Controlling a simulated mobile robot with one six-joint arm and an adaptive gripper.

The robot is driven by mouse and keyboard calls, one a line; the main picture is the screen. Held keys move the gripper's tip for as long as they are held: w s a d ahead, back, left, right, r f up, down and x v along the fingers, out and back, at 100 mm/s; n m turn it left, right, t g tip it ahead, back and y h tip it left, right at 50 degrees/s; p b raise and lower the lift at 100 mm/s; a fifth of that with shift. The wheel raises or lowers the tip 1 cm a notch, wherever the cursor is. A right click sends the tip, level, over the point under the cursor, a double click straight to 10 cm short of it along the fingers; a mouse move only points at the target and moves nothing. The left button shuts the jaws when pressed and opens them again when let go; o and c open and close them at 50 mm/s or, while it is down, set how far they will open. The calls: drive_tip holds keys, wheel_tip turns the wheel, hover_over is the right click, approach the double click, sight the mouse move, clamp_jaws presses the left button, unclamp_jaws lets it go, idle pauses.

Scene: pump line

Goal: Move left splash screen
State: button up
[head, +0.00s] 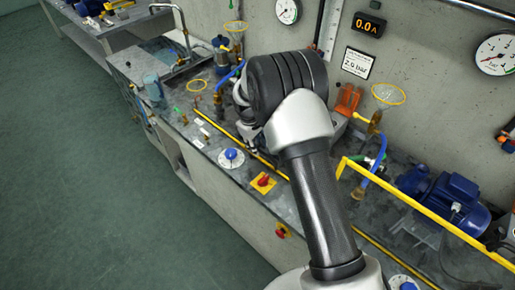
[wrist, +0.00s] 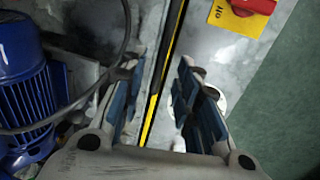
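A thin yellow strip with a dark line beside it (wrist: 154,100) runs between my fingers in the wrist view. It may be the left splash screen's edge or a bench rail; I cannot tell which. In the head view a yellow line (head: 218,127) runs along the bench's front and passes behind my arm. My gripper (wrist: 158,85) is open, one finger on each side of the strip, with no contact visible. In the head view my arm hides the fingers. A yellow-edged screen (head: 430,214) stands at the right, before a blue motor (head: 443,197).
A red switch on a yellow plate (head: 263,183) and a blue knob (head: 231,155) sit on the bench front. Another blue motor (wrist: 22,85) and a dark cable (wrist: 85,95) lie close left of my fingers. Gauges hang on the wall. The floor (head: 90,180) is clear.

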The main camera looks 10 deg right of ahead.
drive_tip(key=shift+w+d+f, duration=0.1)
drive_tip(key=shift+d+f, duration=0.05)
drive_tip(key=shift+f, duration=0.5)
drive_tip(key=shift+c, duration=0.5)
clamp_jaws()
